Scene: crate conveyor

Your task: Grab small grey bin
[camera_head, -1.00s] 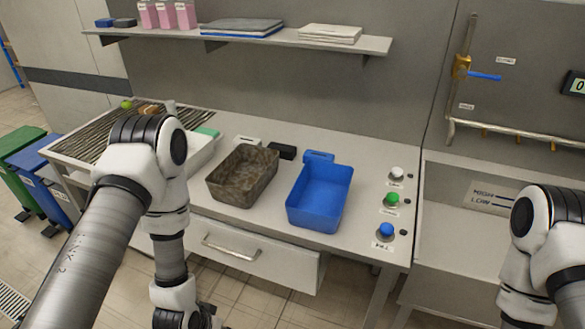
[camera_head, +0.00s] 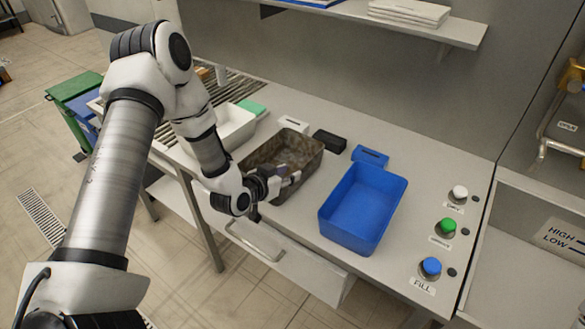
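The small grey bin (camera_head: 305,160), a mottled grey-brown open box, stands on the bench left of a blue bin (camera_head: 333,232). My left arm reaches down from the left. My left gripper (camera_head: 288,181) is at the near side of the grey bin, by its front rim, and covers part of it. Its fingers are small and dark here, and I cannot tell whether they are apart or shut, or whether they touch the rim. My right gripper is not in view.
A white tray (camera_head: 240,126) stands left of the grey bin. A black block (camera_head: 329,140) and a blue piece (camera_head: 370,155) lie behind the bins. White, green (camera_head: 445,226) and blue (camera_head: 431,266) buttons are at the right. A drawer handle (camera_head: 254,241) sits below the bench's front edge.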

